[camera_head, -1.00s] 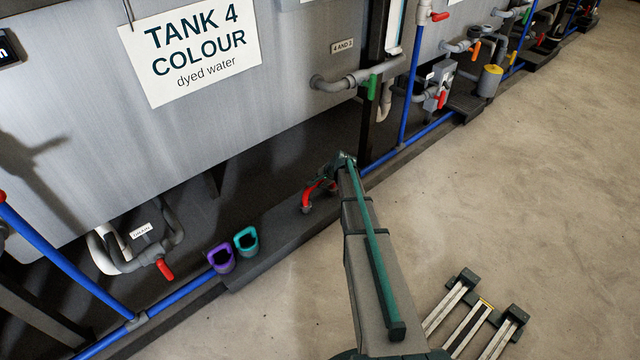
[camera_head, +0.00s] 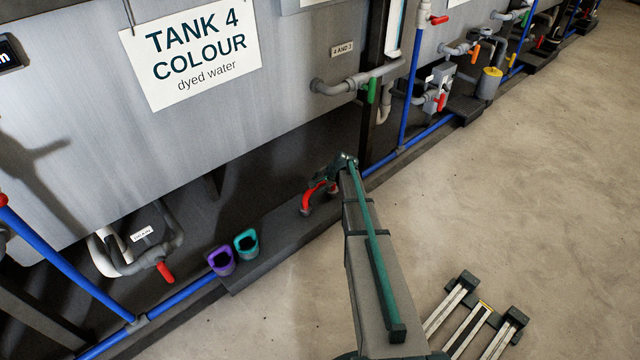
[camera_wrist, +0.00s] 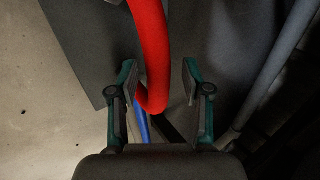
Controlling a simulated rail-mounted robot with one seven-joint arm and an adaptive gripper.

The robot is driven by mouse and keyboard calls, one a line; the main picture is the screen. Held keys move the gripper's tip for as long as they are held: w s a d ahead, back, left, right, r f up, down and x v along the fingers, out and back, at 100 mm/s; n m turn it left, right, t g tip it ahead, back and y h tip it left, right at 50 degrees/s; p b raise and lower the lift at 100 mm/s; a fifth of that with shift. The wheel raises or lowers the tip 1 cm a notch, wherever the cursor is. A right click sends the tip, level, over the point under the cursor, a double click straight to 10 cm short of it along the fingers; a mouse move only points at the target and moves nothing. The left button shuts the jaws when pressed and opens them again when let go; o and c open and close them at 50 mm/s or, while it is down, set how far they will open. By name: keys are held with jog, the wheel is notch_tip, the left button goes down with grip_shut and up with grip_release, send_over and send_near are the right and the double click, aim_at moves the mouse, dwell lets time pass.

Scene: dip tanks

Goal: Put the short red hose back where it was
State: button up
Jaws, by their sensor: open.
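The short red hose (camera_head: 312,194) stands as a bent arch at the right part of the dark ledge below Tank 4, with a grey end near the ledge. In the wrist view the red hose (camera_wrist: 149,50) runs down from the top and curves between the fingers. My gripper (camera_wrist: 161,85) is open, with one finger on each side of the hose and a gap to the right finger. I cannot tell whether the left finger touches it. In the head view my gripper (camera_head: 335,172) is small and partly hidden by my arm.
A purple cup (camera_head: 221,260) and a teal cup (camera_head: 246,243) stand on the dark ledge (camera_head: 275,253) to the left. A blue pipe (camera_head: 180,297) runs along the floor edge. Grey pipe with a green handle (camera_head: 372,90) sticks out above. The concrete floor at right is mostly clear.

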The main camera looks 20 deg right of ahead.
jog(key=p+v, duration=0.3)
jog(key=v, duration=0.8)
jog(key=s+a+f+n+g+y, duration=0.1)
jog(key=s+a+f+n+g, duration=0.2)
jog(key=s+a, duration=0.5)
jog(key=s+a+f+n+g, duration=0.35)
jog(key=s+a, duration=0.25)
jog(key=s, duration=0.4)
jog(key=s+a+f+n+g+y, duration=0.1)
jog(key=s+a+f+n+g, duration=0.15)
jog(key=s+a, duration=0.55)
jog(key=s+a+r+n+g+h, duration=0.1)
jog(key=s+r+n+g, duration=0.1)
jog(key=s, duration=0.6)
jog(key=s+a+r+n+g+h, duration=0.1)
jog(key=s+g, duration=0.3)
jog(key=s, duration=0.4)
jog(key=s+a+r+n+g+h, duration=0.1)
jog(key=s+r+n+g+h, duration=0.1)
jog(key=s, duration=0.6)
jog(key=shift+a+r+n+g, duration=0.15)
jog(key=shift+r+n+g, duration=0.15)
jog(key=shift+n+g, duration=0.15)
